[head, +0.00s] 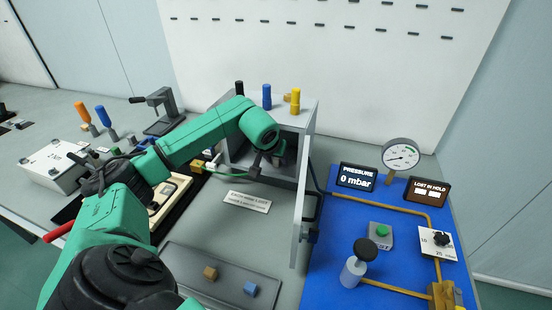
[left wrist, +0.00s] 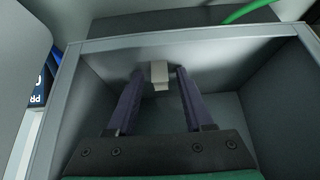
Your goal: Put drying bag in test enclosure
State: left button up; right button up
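The test enclosure (head: 307,122) is a grey box at the back middle of the bench, with its door (head: 299,215) swung open toward me. My left arm reaches into its open front, and the fingers are mostly hidden in the head view. In the left wrist view, the two dark fingers of my left gripper (left wrist: 161,76) are apart inside the grey-walled enclosure (left wrist: 240,37). A small pale block-like piece, probably the drying bag (left wrist: 159,72), shows between the fingertips, with a narrow gap visible beside it. My right gripper is not in view.
On the right, a blue panel (head: 325,265) carries a gauge (head: 401,155), a pump knob (head: 366,250) and a pressure display (head: 357,177) reading 0 mbar. A green cable (left wrist: 250,10) shows beyond the enclosure rim.

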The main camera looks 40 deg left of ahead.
pick_arm(q)
jog(key=shift+r, duration=0.25)
jog(key=shift+s+r, duration=0.1)
jog(key=shift+r, duration=0.05)
jog(key=s+d+b, duration=0.1)
jog(key=s, duration=0.2)
jog(key=s+d+b, duration=0.1)
jog(key=s+b, duration=0.1)
jog(key=s, duration=0.2)
jog(key=s+d+b, duration=0.2)
jog(key=s, duration=0.2)
jog(key=shift+s+r, duration=0.15)
jog(key=shift+r, duration=0.15)
jog(key=shift+s+d, duration=0.15)
jog(key=shift+s, duration=0.1)
